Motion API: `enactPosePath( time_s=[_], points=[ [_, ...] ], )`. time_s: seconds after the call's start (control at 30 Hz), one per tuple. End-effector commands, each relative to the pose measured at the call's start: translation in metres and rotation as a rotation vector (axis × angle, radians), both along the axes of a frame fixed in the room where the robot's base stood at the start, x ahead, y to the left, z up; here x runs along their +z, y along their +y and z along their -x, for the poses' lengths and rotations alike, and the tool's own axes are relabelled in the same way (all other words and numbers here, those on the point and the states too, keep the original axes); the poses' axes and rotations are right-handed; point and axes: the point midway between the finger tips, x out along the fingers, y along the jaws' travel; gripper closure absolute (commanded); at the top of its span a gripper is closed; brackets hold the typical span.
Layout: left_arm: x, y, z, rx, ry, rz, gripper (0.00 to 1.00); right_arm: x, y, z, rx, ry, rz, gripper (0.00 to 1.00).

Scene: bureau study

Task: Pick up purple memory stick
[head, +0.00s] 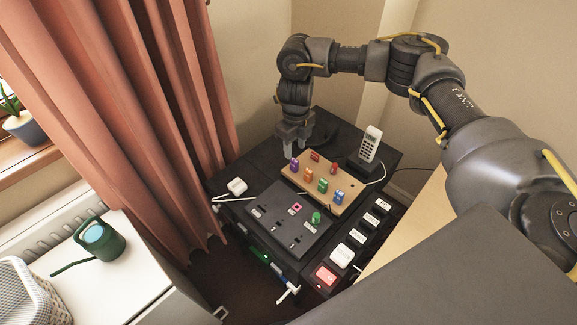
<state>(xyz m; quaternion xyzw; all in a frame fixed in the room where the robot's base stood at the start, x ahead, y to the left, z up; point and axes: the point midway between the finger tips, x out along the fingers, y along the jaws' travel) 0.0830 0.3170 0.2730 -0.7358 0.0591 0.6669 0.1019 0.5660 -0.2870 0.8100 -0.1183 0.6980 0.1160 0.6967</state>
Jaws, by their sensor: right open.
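The purple memory stick (294,165) stands upright at the far left corner of a wooden board (346,199) on the dark desk. My right gripper (295,153) points down just above and behind the purple stick, with its jaws open. From this angle I cannot tell whether the fingertips are around the stick or behind it. Red, orange, green and blue sticks stand on the same board, apart from the purple one. My left gripper is not in the head view.
A black panel (262,229) with slots, holding a pink and a green piece, lies in front of the board. A white phone (370,144) stands behind right. A white plug (237,186) lies left. A curtain (165,110) hangs left; a strip of switches (368,219) runs along the right.

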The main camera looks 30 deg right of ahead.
Motion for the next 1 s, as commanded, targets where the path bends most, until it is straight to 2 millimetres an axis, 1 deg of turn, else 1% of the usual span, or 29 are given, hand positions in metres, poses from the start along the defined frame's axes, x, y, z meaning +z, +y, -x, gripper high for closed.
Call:
enactPosePath(
  time_s=[0.03,0.17,0.47,0.73,0.83,1.0],
  points=[
    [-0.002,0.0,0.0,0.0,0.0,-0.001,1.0,-0.011,-0.001,0.002,-0.004,0.003,-0.001,0.58],
    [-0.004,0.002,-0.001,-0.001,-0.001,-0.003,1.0,-0.027,-0.001,0.001,-0.003,0.002,-0.002,0.58],
    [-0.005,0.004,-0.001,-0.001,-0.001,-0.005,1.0,-0.039,0.001,0.0,0.001,0.001,-0.001,0.58],
    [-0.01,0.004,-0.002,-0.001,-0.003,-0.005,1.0,-0.078,0.002,-0.001,0.0,0.002,-0.003,0.58],
    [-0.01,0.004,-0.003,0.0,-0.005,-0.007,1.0,-0.085,0.002,-0.001,0.002,0.001,-0.001,0.58],
    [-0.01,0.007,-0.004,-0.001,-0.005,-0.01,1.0,-0.085,0.002,-0.002,0.002,-0.001,-0.001,0.58]
  ],
)
